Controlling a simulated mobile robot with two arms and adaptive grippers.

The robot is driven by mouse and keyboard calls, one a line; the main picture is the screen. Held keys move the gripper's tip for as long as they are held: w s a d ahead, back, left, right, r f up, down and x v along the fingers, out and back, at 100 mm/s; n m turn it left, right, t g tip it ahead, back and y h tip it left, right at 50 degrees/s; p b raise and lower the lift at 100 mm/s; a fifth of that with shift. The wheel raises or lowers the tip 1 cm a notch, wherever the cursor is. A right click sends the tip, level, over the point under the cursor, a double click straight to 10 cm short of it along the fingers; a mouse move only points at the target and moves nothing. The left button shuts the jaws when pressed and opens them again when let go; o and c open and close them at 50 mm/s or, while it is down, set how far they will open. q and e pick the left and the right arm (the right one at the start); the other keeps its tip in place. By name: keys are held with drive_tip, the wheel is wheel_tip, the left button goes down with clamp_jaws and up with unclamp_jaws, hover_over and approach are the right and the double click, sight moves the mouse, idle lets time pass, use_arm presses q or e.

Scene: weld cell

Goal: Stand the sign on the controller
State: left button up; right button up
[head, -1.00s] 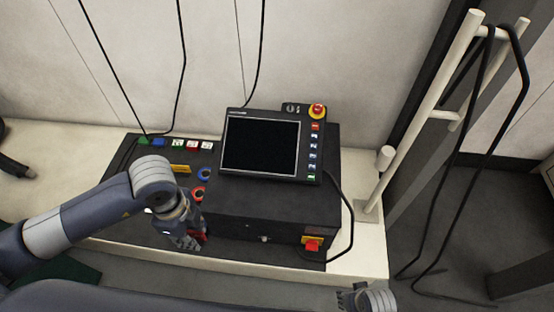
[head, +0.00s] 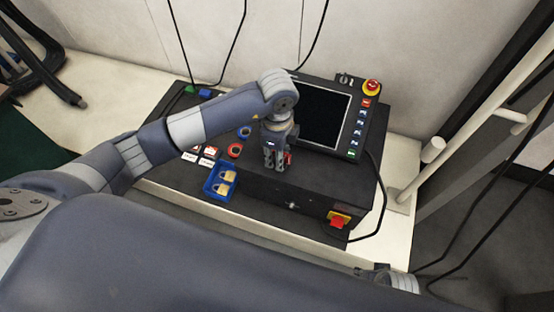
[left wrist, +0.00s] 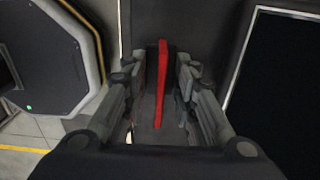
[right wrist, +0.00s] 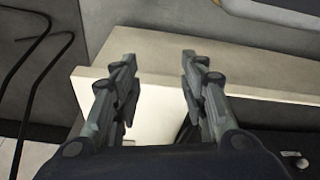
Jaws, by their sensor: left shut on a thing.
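The sign shows as a thin red plate, seen edge-on in the left wrist view (left wrist: 162,85) and as a small red patch in the head view (head: 288,158). My left gripper (head: 276,165) is shut on it, with a finger on either side (left wrist: 160,75). The controller (head: 258,184) is a black box with a screen unit on top. The left gripper is at the front left part of its top, left of the screen. I cannot tell whether the sign touches the top. My right gripper (right wrist: 158,75) is open and empty, near the pale bench.
The dark screen (head: 318,115) has buttons and a red emergency knob (head: 372,87) at its right. A red switch (head: 337,222) is on the front. A cable and pale rails (head: 465,125) are at the right.

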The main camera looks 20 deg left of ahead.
use_arm(q)
drive_tip(key=shift+f, duration=1.3)
use_arm(e)
drive_tip(key=shift+w+r, duration=0.25)
drive_tip(key=shift+r, duration=0.65)
use_arm(q)
drive_tip(key=shift+s+f, duration=0.1)
drive_tip(key=shift+f, duration=0.05)
use_arm(e)
drive_tip(key=shift+r, duration=0.15)
use_arm(q)
drive_tip(key=o, duration=1.1)
drive_tip(key=shift+c, duration=0.2)
use_arm(e)
drive_tip(key=shift+r, duration=0.1)
drive_tip(key=shift+w, duration=0.1)
use_arm(q)
wheel_tip(320, 180, up, 12)
drive_tip(key=shift+r+p, duration=0.2)
drive_tip(key=shift+p, duration=0.8)
use_arm(e)
drive_tip(key=s+f, duration=0.3)
drive_tip(key=f, duration=0.4)
drive_tip(key=shift+d+f, duration=0.15)
drive_tip(key=shift+f, duration=0.15)
